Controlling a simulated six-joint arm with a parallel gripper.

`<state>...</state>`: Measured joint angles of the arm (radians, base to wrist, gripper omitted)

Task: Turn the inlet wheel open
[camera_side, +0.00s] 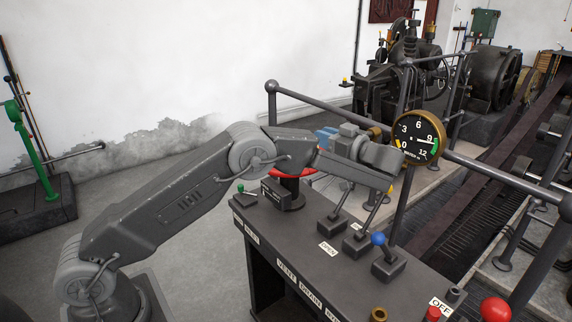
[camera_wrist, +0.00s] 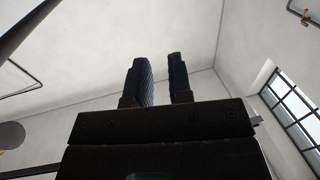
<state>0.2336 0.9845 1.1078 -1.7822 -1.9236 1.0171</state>
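The inlet wheel appears to be the red wheel (camera_side: 306,172) on a dark post on the console in the side view. My arm covers most of it, so only parts of its red rim show. My gripper (camera_side: 324,134) is above the wheel, with its bluish fingers pointing left and apart from the rim. In the wrist view my gripper (camera_wrist: 161,65) has two dark fingers with a clear gap and nothing between them. The wheel is not in the wrist view, which shows walls and a window.
The dark console (camera_side: 262,232) also bears a green-knobbed lever (camera_side: 240,188), a blue-knobbed lever (camera_side: 378,239) and other levers. A round gauge (camera_side: 418,138) stands close to the right of my wrist. Grey railings (camera_side: 325,104) run behind. Open floor lies left of the console.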

